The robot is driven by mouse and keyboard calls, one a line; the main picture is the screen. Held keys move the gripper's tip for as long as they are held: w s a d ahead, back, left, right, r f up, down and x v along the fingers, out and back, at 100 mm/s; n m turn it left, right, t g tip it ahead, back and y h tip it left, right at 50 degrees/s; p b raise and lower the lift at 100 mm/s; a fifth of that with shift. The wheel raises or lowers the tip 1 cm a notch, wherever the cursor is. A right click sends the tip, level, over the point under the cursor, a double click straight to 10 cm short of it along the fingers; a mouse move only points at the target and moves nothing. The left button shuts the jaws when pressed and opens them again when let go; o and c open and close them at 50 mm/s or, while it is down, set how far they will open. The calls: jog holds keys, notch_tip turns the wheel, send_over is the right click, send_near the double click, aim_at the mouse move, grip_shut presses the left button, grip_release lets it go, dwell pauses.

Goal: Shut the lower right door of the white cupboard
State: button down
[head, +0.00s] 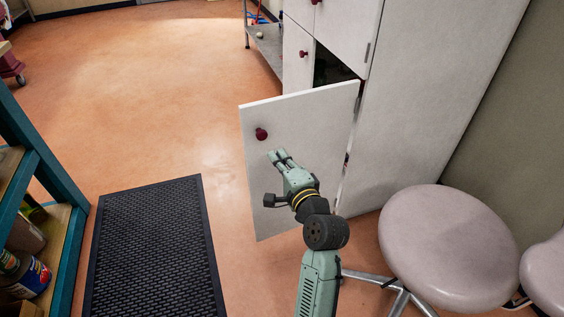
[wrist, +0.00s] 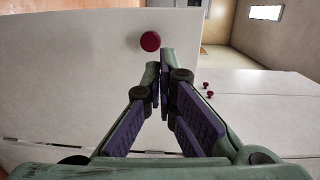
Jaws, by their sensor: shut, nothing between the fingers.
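The white cupboard (head: 420,90) stands at the upper right in the head view. Its lower right door (head: 300,125) is swung wide open toward me, with a dark red round knob (head: 261,134). In the wrist view the door (wrist: 70,70) fills the left side, and its knob (wrist: 150,41) sits just beyond the fingertips. My gripper (head: 277,154) is shut and empty, in front of the door's face, below and right of the knob. It also shows in the wrist view (wrist: 160,65). I cannot tell whether the fingertips touch the door.
A round padded stool (head: 448,245) stands close on the right by the cupboard, with another seat (head: 546,268) beside it. A black mat (head: 155,250) lies on the floor at left. A teal shelf (head: 35,160) stands at the left edge. The orange floor beyond the door is clear.

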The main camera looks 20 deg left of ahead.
aim_at(260, 131)
jog(key=b+x, duration=0.1)
jog(key=x, duration=0.8)
jog(key=shift+w+a, duration=0.25)
jog(key=shift+a, duration=0.1)
